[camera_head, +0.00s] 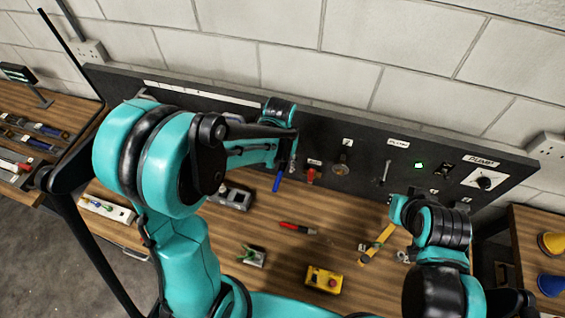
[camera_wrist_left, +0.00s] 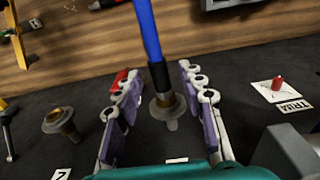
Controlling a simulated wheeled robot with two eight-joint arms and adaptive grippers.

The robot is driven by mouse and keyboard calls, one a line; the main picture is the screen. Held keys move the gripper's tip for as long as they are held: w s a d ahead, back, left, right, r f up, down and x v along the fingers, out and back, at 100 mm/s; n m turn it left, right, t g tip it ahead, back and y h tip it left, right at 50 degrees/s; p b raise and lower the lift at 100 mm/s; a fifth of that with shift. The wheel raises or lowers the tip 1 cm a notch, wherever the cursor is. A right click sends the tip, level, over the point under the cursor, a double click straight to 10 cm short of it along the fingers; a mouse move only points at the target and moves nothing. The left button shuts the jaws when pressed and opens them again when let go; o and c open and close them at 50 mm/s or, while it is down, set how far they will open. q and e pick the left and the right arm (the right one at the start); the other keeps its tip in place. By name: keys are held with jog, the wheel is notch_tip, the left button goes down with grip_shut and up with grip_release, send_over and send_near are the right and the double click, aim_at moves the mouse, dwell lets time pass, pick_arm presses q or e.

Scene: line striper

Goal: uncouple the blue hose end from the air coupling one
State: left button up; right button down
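The blue hose end (camera_head: 277,181) hangs at the dark back panel, beside my left gripper (camera_head: 290,158). In the left wrist view the blue hose end (camera_wrist_left: 149,35) has a black sleeve and a brass tip. The tip meets the air coupling (camera_wrist_left: 168,112) on the panel and looks seated in it. My left gripper (camera_wrist_left: 160,74) is open, with one finger on each side of the sleeve and coupling, and visible gaps on both sides. My right arm reaches toward the panel at the right; its fingers are too unclear to judge.
An empty brass coupling (camera_head: 341,167) and a red part (camera_head: 312,175) are on the panel to the right. The bench middle has bare room.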

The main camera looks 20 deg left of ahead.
aim_at(278, 179)
pick_arm(q)
jog(key=shift+c, duration=0.3)
grip_shut()
jog(key=shift+s, duration=0.3)
jog(key=shift+s, duration=0.3)
jog(key=shift+s, duration=2)
